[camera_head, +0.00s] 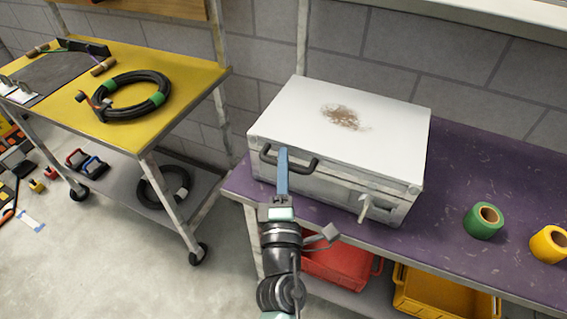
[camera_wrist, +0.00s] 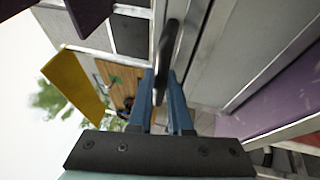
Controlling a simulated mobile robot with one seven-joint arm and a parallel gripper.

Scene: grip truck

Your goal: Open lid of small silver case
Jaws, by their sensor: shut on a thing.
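The small silver case (camera_head: 345,120) stands on the purple bench top, its lid down, with a brown stain on top. A black handle (camera_head: 305,167) is on its front face. My gripper (camera_head: 283,153) is at the left part of this handle. In the wrist view the blue fingers of my gripper (camera_wrist: 164,78) are shut on the black handle (camera_wrist: 167,45), which runs between them. A pale latch (camera_head: 364,208) sticks out at the right of the case's front. The wrist view shows the case's side (camera_wrist: 232,50) close beside the fingers.
The purple bench (camera_head: 455,190) holds a green tape roll (camera_head: 483,221) and a yellow tape roll (camera_head: 550,244) right of the case. Red (camera_head: 335,268) and yellow (camera_head: 430,295) bins sit below. A yellow-topped cart (camera_head: 190,75) with a coiled black hose (camera_head: 125,95) stands left.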

